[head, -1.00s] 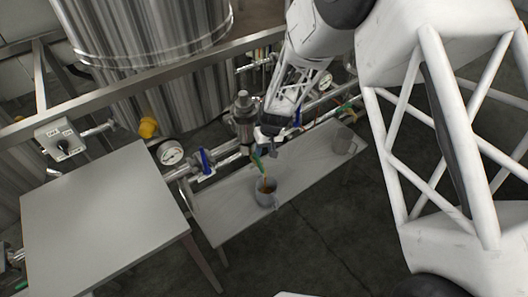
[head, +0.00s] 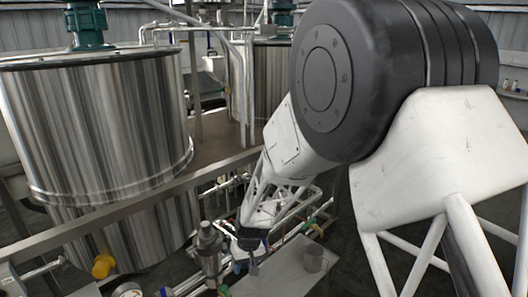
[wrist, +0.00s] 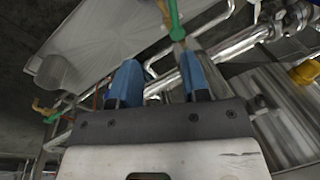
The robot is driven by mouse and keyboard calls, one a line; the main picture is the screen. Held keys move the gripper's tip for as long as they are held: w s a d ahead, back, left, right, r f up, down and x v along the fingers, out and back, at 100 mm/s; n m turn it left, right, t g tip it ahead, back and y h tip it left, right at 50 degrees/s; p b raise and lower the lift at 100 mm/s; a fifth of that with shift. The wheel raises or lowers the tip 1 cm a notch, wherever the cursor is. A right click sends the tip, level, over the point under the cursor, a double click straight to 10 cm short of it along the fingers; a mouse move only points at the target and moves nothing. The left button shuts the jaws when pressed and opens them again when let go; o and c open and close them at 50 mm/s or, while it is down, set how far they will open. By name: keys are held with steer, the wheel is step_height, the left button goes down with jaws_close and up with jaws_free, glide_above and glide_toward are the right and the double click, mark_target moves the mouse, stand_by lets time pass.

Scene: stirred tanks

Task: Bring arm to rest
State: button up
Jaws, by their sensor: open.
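My gripper (head: 252,262) hangs at the end of my white arm, beside the pipework and over the low grey bench (head: 283,279). In the wrist view its two blue fingers (wrist: 160,82) stand apart. A green piece (wrist: 175,22) lies beyond the fingertips, close to the right finger; I cannot tell whether it touches. No object is visibly clamped between the fingers.
A grey cup (head: 313,259) stands on the bench right of my gripper. Pipes and a valve body (head: 209,248) are close on its left. A metal rail (head: 120,213) and a large steel tank (head: 98,125) stand behind.

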steer(key=s+d+r+m+t, duration=0.1)
steer(key=s+d+r, duration=0.1)
steer(key=d+r, duration=0.35)
steer(key=s+d+r, duration=0.3)
steer(key=r, duration=0.5)
steer(key=s+d+r+m, duration=0.1)
steer(key=s+d+r, duration=0.4)
steer(key=s, duration=0.3)
steer(key=s+d+r+m+t+h, duration=0.1)
steer(key=s+d+r, duration=0.5)
steer(key=s, duration=0.3)
steer(key=s+d+r+m+t+h, duration=0.1)
steer(key=s+d+r+m, duration=0.1)
steer(key=s+d+r, duration=0.3)
steer(key=s, duration=0.4)
steer(key=shift+d+r, duration=0.3)
steer(key=shift+r, duration=0.05)
stand_by(0.9)
